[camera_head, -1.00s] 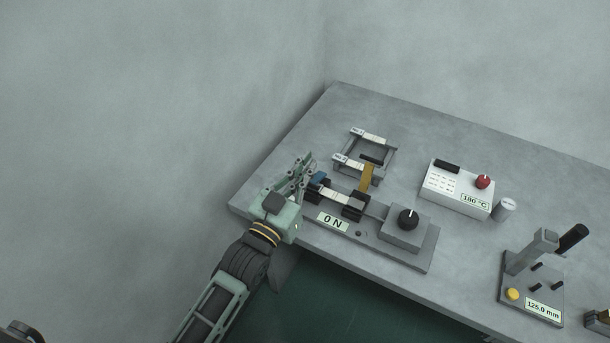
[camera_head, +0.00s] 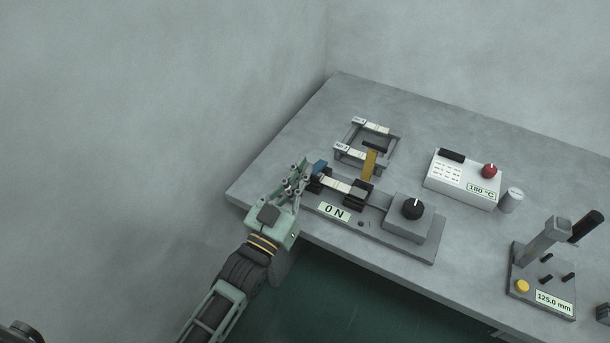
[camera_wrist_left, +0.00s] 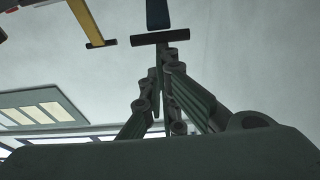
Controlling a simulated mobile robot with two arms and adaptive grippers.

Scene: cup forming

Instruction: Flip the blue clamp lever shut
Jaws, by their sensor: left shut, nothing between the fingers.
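The small blue clamp lever (camera_head: 319,167) is at the left end of the grey force-test rig (camera_head: 420,247), beside its left black clamp. In the left wrist view the lever (camera_wrist_left: 157,14) is at the top, with a black bar at its lower end. My left gripper (camera_head: 303,166) is shut and empty, just left of the lever at the table's left front edge. In the left wrist view its fingertips (camera_wrist_left: 168,55) lie just below the black bar. I cannot tell whether they touch the lever. A pale strip (camera_head: 338,184) spans the two clamps.
A yellow-brown piece (camera_head: 370,163) stands right behind the clamps. A grey rack (camera_head: 396,146) is behind it. The rig carries a black knob (camera_head: 412,208) and a "0 N" display (camera_head: 334,212). A white heater box (camera_head: 462,180) and lever gauge (camera_head: 545,270) stand farther right.

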